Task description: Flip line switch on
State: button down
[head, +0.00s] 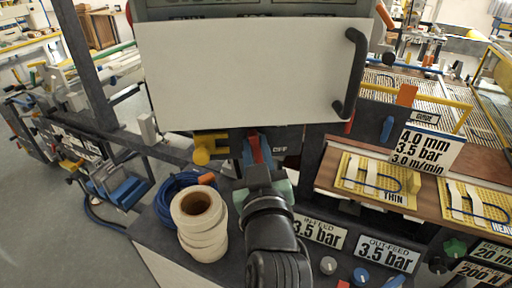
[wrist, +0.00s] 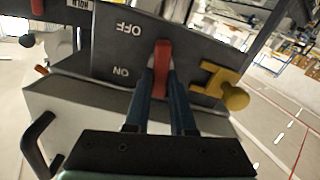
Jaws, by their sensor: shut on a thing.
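The line switch is a red lever (head: 255,148) on a dark panel below the big white plate in the head view. The word OFF shows to its right. In the wrist view the red lever (wrist: 162,58) stands out from the dark panel (wrist: 112,52), with OFF and ON printed upside down beside it. My gripper (head: 257,165) reaches up to the lever from below. In the wrist view my gripper (wrist: 161,82) has its two dark fingers on either side of the lever's lower part, shut on it. The fingers hide that end, and I cannot tell which setting it is in.
A yellow knob (head: 205,148) sits left of the lever; it is close beside my fingers in the wrist view (wrist: 233,94). A white plate (head: 250,72) with a black handle (head: 350,75) hangs above.

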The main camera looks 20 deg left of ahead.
jog(key=shift+d+m+p, duration=0.1)
jog(key=shift+m+p, duration=0.25)
jog(key=shift+m, duration=1.05)
jog(key=c, duration=0.8)
grip_release()
jog(key=shift+o, duration=0.2)
jog(key=v, duration=1.3)
jog(key=shift+b, duration=0.45)
jog(key=shift+w, duration=0.1)
